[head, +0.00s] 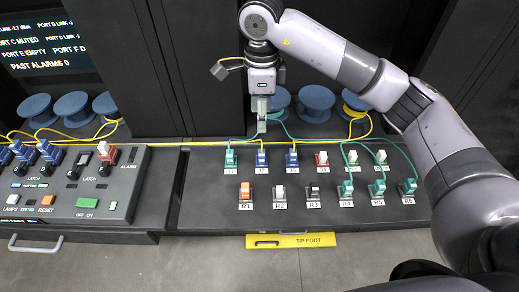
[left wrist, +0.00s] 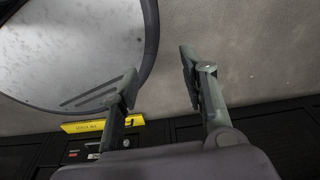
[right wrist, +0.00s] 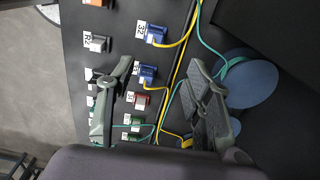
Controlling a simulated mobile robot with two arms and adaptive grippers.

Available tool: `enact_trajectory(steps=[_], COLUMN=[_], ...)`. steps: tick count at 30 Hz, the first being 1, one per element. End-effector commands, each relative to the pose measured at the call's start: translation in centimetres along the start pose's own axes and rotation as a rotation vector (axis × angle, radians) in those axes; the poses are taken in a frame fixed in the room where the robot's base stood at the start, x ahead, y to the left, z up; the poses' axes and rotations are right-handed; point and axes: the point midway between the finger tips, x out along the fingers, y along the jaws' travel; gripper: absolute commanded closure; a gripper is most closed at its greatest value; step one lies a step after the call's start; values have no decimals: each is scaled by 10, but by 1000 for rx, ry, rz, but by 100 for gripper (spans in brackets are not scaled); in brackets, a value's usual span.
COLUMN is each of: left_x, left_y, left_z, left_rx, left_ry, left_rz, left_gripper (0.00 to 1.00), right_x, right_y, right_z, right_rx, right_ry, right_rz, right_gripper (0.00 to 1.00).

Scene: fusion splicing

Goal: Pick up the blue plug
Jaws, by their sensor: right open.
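Two blue plugs stand side by side in the upper row of the right-hand panel, the left one (head: 261,159) and the right one (head: 292,159). In the right wrist view they are the upper blue plug (right wrist: 155,36) and the lower blue plug (right wrist: 147,73), each with a yellow cable. My right gripper (head: 262,115) points down behind this row, above the panel's far edge. In its wrist view the right gripper (right wrist: 160,66) is open and empty, the lower blue plug showing between its fingers. My left gripper (left wrist: 157,72) is open and empty, away from the panel.
A green plug (head: 231,159) and a red plug (head: 321,159) flank the blue ones. Several switches and green plugs fill the front row. Yellow and teal cables run behind, near round blue spools (head: 316,103).

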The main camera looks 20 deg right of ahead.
Motion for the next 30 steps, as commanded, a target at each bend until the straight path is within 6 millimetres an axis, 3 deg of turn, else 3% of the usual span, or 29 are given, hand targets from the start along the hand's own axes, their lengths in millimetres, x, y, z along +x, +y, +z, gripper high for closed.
enact_trajectory(steps=[8, 12, 20, 25, 30], left_x=[-26, -31, -40, -59, -61], left_y=[4, 4, 0, 0, 1], left_z=[25, 21, -4, -4, 2], left_rx=[0, 0, 0, 0, 0], left_ry=[-41, -36, 0, -2, -11], left_rz=[6, 5, 1, 2, 3], left_gripper=[60, 60, 60, 60, 60], right_x=[59, 81, 99, 122, 142], right_y=[1, 1, 3, 9, 7], right_z=[0, 0, 0, -1, 0], right_rx=[1, 0, 1, 0, 0], right_ry=[2, 0, 1, 2, -1], right_rz=[6, 4, 3, 6, 2], right_gripper=[53, 53, 53, 53, 53])
